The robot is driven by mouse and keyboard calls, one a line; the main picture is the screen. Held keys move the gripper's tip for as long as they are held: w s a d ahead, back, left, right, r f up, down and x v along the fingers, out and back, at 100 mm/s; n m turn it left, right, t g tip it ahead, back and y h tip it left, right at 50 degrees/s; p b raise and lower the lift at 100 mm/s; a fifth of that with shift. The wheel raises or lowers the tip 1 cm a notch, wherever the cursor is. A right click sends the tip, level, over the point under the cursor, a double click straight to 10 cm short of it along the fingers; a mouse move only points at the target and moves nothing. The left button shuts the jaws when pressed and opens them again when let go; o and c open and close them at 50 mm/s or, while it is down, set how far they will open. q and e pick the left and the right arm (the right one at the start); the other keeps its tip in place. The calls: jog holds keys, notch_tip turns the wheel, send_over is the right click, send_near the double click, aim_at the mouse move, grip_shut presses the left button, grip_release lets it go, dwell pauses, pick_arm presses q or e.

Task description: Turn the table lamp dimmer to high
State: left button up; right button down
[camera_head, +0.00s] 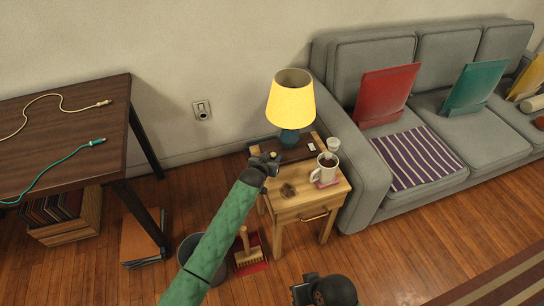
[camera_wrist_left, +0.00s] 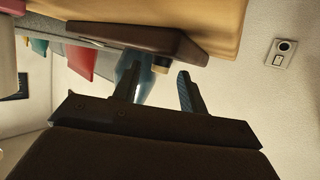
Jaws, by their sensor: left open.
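The table lamp has a yellow shade (camera_head: 291,104) and a blue base (camera_head: 289,138), and stands at the back of a wooden side table (camera_head: 292,207). My left gripper (camera_head: 272,159) is open at the box's left end. In the left wrist view its fingertips (camera_wrist_left: 158,76) lie either side of the knob; whether they touch it I cannot tell. A dark part of mine at the bottom may be the right gripper.
A white mug (camera_head: 325,168) on a pink coaster, a small cup (camera_head: 333,146) and a small brown item (camera_head: 289,190) crowd the side table. A grey sofa (camera_head: 370,80) stands at right, a dark desk (camera_head: 60,130) at left. A wall socket (camera_head: 202,110) is behind.

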pick_arm(q)
jog(key=shift+w+d+f, duration=0.25)
jog(key=shift+w+f, duration=0.1)
jog(key=shift+w, duration=0.25)
grip_shut()
